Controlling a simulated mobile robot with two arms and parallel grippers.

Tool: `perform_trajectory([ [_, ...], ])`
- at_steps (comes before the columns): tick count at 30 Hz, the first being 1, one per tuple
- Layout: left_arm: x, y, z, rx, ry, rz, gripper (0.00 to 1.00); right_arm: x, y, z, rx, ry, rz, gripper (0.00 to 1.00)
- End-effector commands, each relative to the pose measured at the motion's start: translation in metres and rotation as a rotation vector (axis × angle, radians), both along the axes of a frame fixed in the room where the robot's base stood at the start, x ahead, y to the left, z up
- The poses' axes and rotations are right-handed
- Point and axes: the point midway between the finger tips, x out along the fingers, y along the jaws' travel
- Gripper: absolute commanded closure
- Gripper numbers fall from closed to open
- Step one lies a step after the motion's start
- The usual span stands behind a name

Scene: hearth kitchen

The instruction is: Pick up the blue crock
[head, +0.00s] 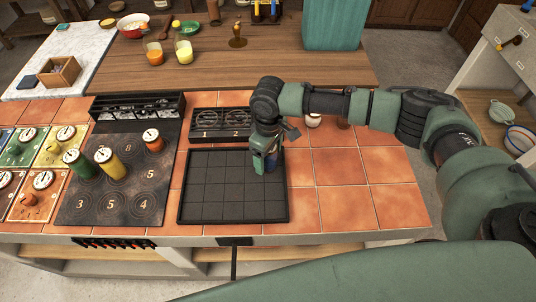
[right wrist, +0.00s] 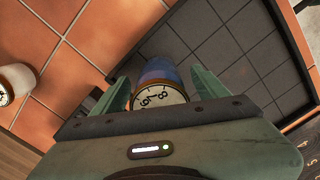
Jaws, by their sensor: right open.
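The blue crock (right wrist: 158,71), a small blue cylinder with a white numbered dial on top, stands on the dark gridded tray (right wrist: 232,52) near its rim. In the head view the crock (head: 257,165) is mostly hidden by my right gripper (head: 265,161), at the tray's upper right part. In the right wrist view my right gripper (right wrist: 162,85) is open, with one green finger on each side of the crock. I cannot tell whether the fingers touch it. My left gripper is not in view.
A white-topped jar (head: 313,120) stands on the orange tiles behind the tray; it also shows in the wrist view (right wrist: 14,82). Green, yellow and orange crocks (head: 110,163) stand on the numbered dark board at left. Tiles right of the tray are clear.

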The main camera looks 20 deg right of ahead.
Motion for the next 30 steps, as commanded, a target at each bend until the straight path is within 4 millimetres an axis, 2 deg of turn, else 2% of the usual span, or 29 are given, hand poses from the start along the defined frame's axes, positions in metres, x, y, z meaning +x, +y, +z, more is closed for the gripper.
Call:
perform_trajectory([
  [3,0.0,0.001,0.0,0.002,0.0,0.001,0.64,0.0,0.0,0.0,0.0,0.0,0.0,0.26],
  [4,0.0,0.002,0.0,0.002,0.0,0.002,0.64,0.0,0.0,0.0,0.0,0.0,0.0,0.32],
  [9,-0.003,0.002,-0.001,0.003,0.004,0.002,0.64,0.0,0.0,0.0,0.001,-0.001,0.0,0.79],
  [11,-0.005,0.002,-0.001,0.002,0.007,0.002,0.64,0.0,0.0,0.0,0.001,-0.001,0.0,0.96],
  [12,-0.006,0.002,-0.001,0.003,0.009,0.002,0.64,0.0,0.0,0.001,0.001,-0.001,0.0,1.0],
  [23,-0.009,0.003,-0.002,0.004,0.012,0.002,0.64,0.001,0.0,0.006,0.001,-0.003,-0.001,1.0],
  [26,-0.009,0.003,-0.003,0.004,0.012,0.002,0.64,0.002,0.0,0.014,0.002,-0.004,-0.001,1.0],
  [30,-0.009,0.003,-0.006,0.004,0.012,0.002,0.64,0.002,0.001,0.035,0.003,-0.007,0.001,1.0],
])
